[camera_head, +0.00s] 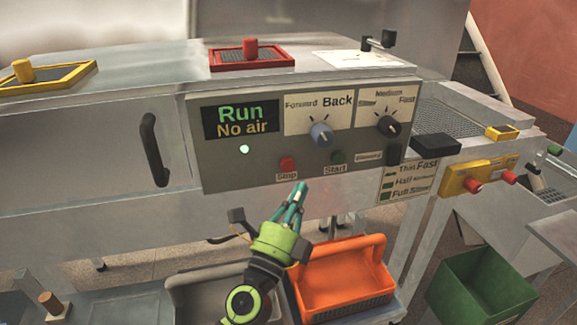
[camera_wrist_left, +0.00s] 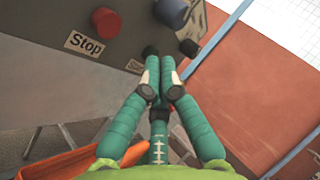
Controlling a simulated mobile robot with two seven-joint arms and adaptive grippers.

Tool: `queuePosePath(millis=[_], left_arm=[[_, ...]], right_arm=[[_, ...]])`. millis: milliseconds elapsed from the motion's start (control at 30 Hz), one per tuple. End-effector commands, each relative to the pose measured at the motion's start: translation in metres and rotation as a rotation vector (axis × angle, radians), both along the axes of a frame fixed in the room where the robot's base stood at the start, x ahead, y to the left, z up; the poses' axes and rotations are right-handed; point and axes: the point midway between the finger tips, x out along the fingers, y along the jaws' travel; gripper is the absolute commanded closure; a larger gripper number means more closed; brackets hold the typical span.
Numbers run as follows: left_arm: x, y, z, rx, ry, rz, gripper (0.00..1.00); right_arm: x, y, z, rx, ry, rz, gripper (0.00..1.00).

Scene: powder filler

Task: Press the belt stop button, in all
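The red stop button (camera_head: 288,164) sits on the grey control panel (camera_head: 235,175) above a "Stop" label (camera_head: 287,177). It also shows in the left wrist view (camera_wrist_left: 105,20), with its label (camera_wrist_left: 85,43) below it. The dark green start button (camera_head: 337,157) is to its right. My left gripper (camera_head: 300,187) points up at the panel, just below and right of the stop button in the head view. Its green fingers (camera_wrist_left: 160,68) are together and empty. In the left wrist view the fingertips lie near the start button and partly hide its label. Contact cannot be told.
The panel display (camera_head: 240,120) reads "Run" and "No air". A blue knob (camera_head: 321,133) and a black knob (camera_head: 388,127) stick out above the buttons. An orange basket (camera_head: 345,270) and a grey basket (camera_head: 200,292) stand below. A black handle (camera_head: 154,150) is at the left.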

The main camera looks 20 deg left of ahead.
Motion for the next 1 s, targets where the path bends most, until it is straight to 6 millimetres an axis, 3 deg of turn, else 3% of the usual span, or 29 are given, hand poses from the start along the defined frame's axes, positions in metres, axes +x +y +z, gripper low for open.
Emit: queuePosePath(millis=[400, 1000], left_arm=[[0.039, 0.026, -0.001, 0.0, -0.001, -0.001, 1.0], [0.043, 0.029, 0.0, 0.0, 0.0, 0.0, 1.0]], right_arm=[[0.002, -0.001, -0.006, -0.001, -0.003, 0.002, 1.0], [0.003, -0.005, -0.006, -0.005, -0.005, 0.003, 1.0]])
